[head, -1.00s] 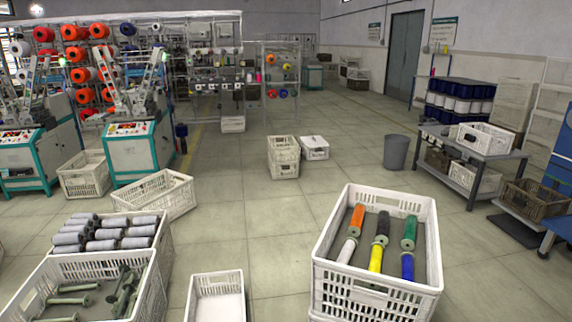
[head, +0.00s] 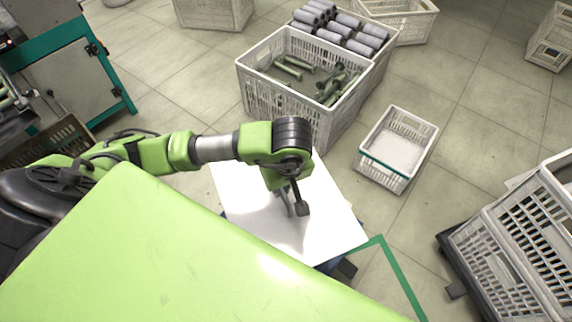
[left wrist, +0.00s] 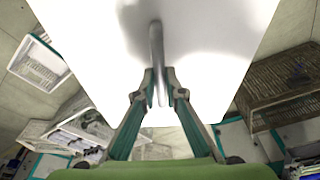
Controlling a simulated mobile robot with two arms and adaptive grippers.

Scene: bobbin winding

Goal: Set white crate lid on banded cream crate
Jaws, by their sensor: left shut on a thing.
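The white crate lid (head: 325,212) is a flat bright panel with a grey upright handle. My left gripper (head: 293,206) is shut on that handle, above the lid. In the left wrist view both fingers (left wrist: 158,88) close on the handle (left wrist: 156,50), and the lid (left wrist: 215,50) fills the middle. The banded cream crate (head: 397,150) stands on the floor right of the lid in the head view, open at the top, with a green band on its near side. It seems to show at the left of the left wrist view (left wrist: 38,64). My right gripper is out of view.
A larger crate (head: 250,88) with green bobbins stands behind the lid, beside a crate of grey spools (head: 340,32). A white crate (head: 535,240) is at the lower right. A brown crate (left wrist: 285,82) shows in the left wrist view. Bare floor surrounds the banded crate.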

